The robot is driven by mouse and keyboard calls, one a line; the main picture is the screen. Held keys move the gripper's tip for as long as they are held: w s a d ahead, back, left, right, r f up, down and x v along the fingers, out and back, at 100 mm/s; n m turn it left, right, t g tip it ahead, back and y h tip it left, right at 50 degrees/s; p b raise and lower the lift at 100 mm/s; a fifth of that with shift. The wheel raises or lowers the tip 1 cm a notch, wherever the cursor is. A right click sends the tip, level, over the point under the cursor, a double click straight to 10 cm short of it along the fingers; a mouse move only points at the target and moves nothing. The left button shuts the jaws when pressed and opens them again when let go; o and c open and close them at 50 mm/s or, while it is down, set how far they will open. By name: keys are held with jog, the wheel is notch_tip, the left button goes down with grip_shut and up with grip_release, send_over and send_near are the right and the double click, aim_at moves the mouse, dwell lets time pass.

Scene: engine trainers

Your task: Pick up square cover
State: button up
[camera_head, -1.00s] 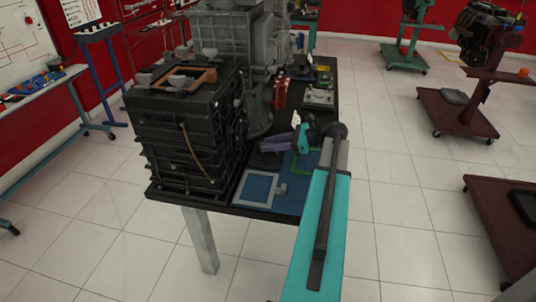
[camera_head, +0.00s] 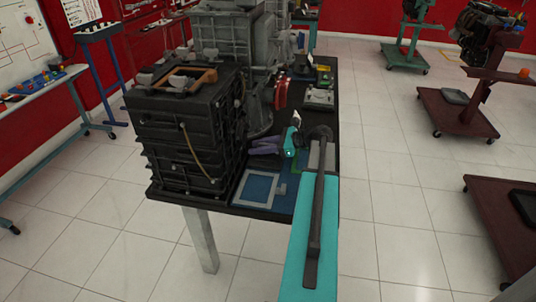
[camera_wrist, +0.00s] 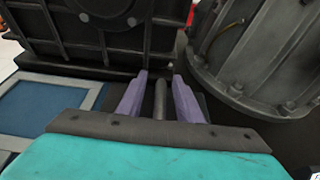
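A grey square frame, which looks like the square cover (camera_head: 281,188), lies flat on a blue mat on the black table. The blue shows through its middle. Part of its grey rim (camera_wrist: 92,97) shows at the left in the wrist view. My gripper (camera_head: 252,146) has purple fingers and is behind the frame in the head view, beside the black engine block. In the wrist view its fingers (camera_wrist: 160,76) are apart, with a dark rod between them; I cannot tell whether the rod is part of the gripper. The fingers are to the right of the frame there.
A ribbed black engine block (camera_head: 185,140) stands at the left of the table, close to my fingers. A grey engine housing (camera_head: 225,42) stands behind it. Red parts (camera_head: 281,92) and a light metal part (camera_head: 319,98) lie farther back.

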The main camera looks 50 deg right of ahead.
dwell(0.4)
grip_shut()
jog(key=shift+r, duration=0.2)
jog(key=shift+r, duration=0.75)
notch_tip(320, 180, up, 2)
jog(key=s, duration=1)
jog(key=s+d+r, duration=0.1)
jog(key=s, duration=0.5)
jog(key=shift+r+b, duration=0.1)
jog(key=shift+b, duration=0.2)
